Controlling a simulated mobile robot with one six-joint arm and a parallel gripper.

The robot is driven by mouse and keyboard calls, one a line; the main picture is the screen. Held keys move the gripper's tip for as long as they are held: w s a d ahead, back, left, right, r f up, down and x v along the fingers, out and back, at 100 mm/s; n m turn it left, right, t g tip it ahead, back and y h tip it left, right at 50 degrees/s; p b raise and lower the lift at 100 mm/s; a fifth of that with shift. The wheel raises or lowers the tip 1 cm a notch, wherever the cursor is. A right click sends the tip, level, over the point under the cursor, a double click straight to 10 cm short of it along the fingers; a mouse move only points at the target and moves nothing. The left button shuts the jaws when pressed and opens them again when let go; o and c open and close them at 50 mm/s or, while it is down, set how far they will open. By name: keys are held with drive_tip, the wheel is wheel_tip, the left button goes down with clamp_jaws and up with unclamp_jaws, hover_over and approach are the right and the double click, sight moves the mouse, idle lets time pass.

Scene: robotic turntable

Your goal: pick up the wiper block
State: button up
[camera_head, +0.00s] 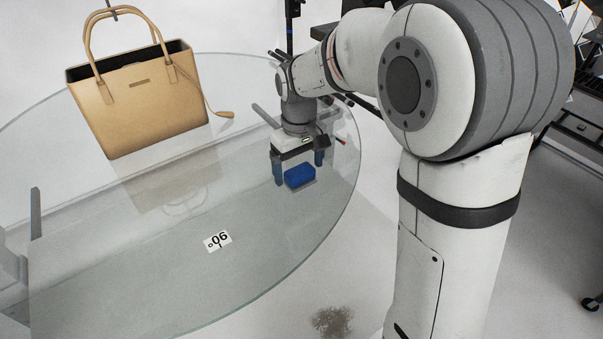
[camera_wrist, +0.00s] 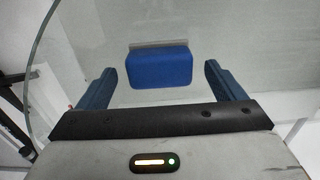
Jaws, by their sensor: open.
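The wiper block is a small blue block (camera_head: 300,177) on the glass turntable near its right edge. It also shows in the wrist view (camera_wrist: 160,68), with a thin grey strip along its far side. My gripper (camera_head: 299,170) is open, its two blue fingers spread wide above and around the block's position. In the wrist view the fingers (camera_wrist: 158,88) stand to the left and right of the block, with clear gaps on both sides and nothing between them touching. The block appears slightly ahead of the fingers there. The exact height of the fingertips above the glass is hard to tell.
The round glass turntable (camera_head: 130,290) fills the left side. A tan handbag (camera_head: 145,105) stands at its back left, or hangs above it. The glass between label and block is clear.

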sight(300, 170)
drive_tip(key=shift+d+f, duration=0.1)
drive_tip(key=shift+f, duration=0.65)
drive_tip(key=shift+s, duration=0.1)
drive_tip(key=shift+c, duration=0.2)
drive_tip(key=c, duration=1)
wheel_tip(300, 170, up, 10)
drive_tip(key=shift+r, duration=0.1)
drive_tip(key=shift+c, duration=0.2)
drive_tip(key=o, duration=0.5)
drive_tip(key=c, duration=0.4)
drive_tip(key=shift+s, duration=0.1)
